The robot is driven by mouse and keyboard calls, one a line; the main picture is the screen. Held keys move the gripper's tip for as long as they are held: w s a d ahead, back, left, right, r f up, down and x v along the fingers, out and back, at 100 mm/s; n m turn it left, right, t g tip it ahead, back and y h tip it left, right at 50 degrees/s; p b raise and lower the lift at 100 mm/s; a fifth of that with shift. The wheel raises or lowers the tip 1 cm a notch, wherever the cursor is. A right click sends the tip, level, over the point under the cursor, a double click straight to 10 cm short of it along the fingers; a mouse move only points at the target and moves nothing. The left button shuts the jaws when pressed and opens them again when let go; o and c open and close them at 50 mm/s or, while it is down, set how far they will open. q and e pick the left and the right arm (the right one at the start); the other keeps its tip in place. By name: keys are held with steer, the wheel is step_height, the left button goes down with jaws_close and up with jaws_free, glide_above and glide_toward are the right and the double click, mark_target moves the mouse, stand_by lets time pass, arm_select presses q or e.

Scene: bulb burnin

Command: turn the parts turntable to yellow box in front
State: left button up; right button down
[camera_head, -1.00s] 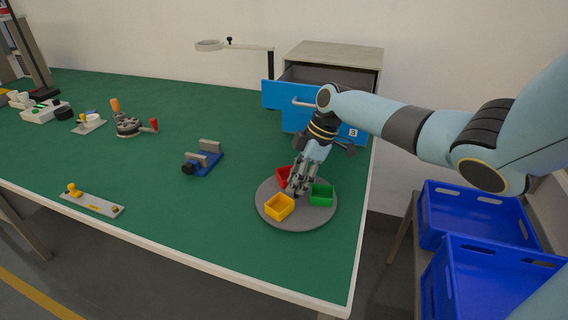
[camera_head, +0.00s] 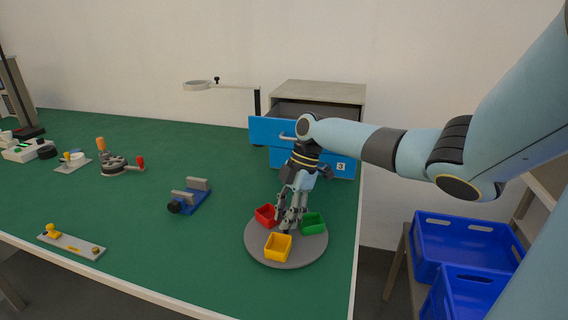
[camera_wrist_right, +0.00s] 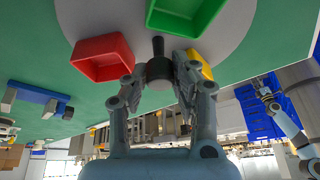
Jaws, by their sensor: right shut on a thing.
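The grey round parts turntable (camera_head: 262,251) lies near the right end of the green bench. It bears a yellow box (camera_head: 278,248) at the front, slightly left of centre, a red box (camera_head: 267,215) at the back left and a green box (camera_head: 314,223) at the back right. My right gripper (camera_head: 290,224) points down among the boxes. In the right wrist view its fingers are shut on the dark centre knob (camera_wrist_right: 158,66). The red box (camera_wrist_right: 102,58) and green box (camera_wrist_right: 185,15) show there, with the yellow box partly behind a finger. My left gripper is out of view.
A blue drawer (camera_head: 262,133) stands open behind my right arm. A blue clamp-like fixture (camera_head: 189,201) lies left of the turntable. Blue crates (camera_head: 462,245) stand right of the bench edge. The green bench between fixture and turntable is clear.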

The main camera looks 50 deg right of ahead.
steer(key=shift+s, duration=0.1)
steer(key=c, duration=1.4)
jaws_free()
steer(key=shift+o, duration=0.2)
steer(key=v, duration=0.7)
steer(key=shift+r, duration=0.2)
